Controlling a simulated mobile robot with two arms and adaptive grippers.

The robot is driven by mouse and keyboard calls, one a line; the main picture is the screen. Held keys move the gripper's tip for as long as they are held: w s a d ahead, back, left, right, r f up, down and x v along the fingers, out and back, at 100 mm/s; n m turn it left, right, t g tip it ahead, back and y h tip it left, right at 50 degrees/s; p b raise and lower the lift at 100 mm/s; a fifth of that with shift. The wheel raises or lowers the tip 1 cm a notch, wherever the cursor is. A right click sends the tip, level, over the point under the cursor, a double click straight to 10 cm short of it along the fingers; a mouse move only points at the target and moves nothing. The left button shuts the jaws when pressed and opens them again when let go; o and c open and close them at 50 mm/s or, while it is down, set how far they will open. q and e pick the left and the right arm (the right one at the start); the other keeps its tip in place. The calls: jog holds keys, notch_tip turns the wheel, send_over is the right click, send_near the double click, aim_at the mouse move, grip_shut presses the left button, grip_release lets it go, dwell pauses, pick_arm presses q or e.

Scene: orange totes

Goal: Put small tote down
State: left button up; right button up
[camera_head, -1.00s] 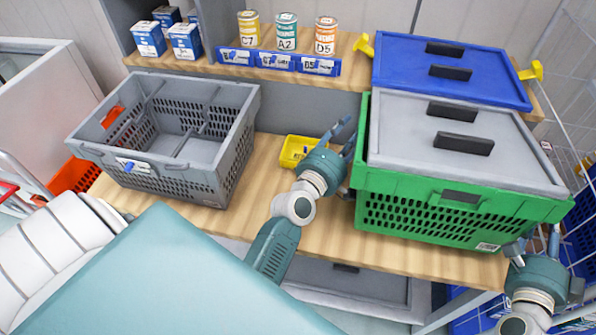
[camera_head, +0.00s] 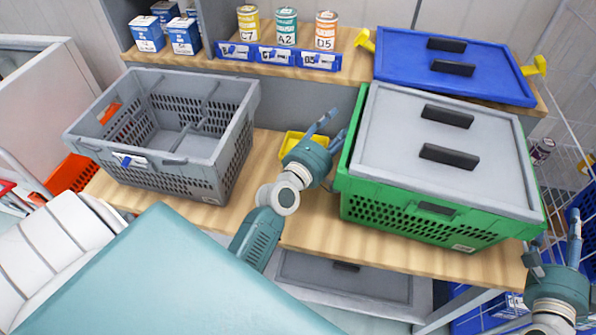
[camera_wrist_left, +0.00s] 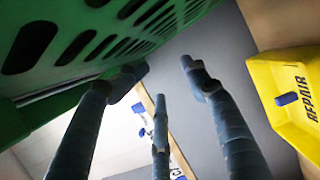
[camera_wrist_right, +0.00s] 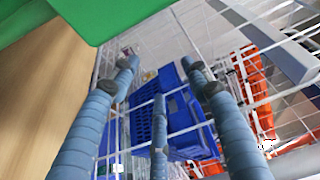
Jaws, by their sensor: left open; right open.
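The green tote (camera_head: 420,232) with a grey lid (camera_head: 445,137) and two dark handles sits on the right part of the wooden table (camera_head: 300,235), its front near the table edge. My left gripper (camera_head: 330,122) is open and empty at the tote's left side. In the left wrist view the tote's slotted wall (camera_wrist_left: 85,40) is close beside the spread fingers. My right gripper (camera_head: 556,238) is open at the tote's front right corner. The right wrist view shows its fingers spread with nothing between them, and the tote's green edge (camera_wrist_right: 125,15) above. Contact with the tote is unclear.
An empty grey tote (camera_head: 185,165) stands at the table's left. A small yellow bin (camera_head: 290,144) is behind my left gripper. A wire cage (camera_head: 570,130) borders the right.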

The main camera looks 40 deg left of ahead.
pick_arm(q)
jog(key=o, duration=0.5)
jog(key=shift+a+r, duration=0.15)
jog(key=shift+a, duration=0.2)
jog(key=shift+c, duration=0.2)
pick_arm(e)
jog(key=shift+d, duration=0.2)
jog(key=o, duration=0.5)
pick_arm(q)
jog(key=o, duration=0.4)
jog(key=shift+o, duration=0.2)
pick_arm(e)
jog(key=shift+r, duration=0.1)
pick_arm(q)
jog(key=s, duration=1.2)
pick_arm(e)
jog(key=s, duration=0.8)
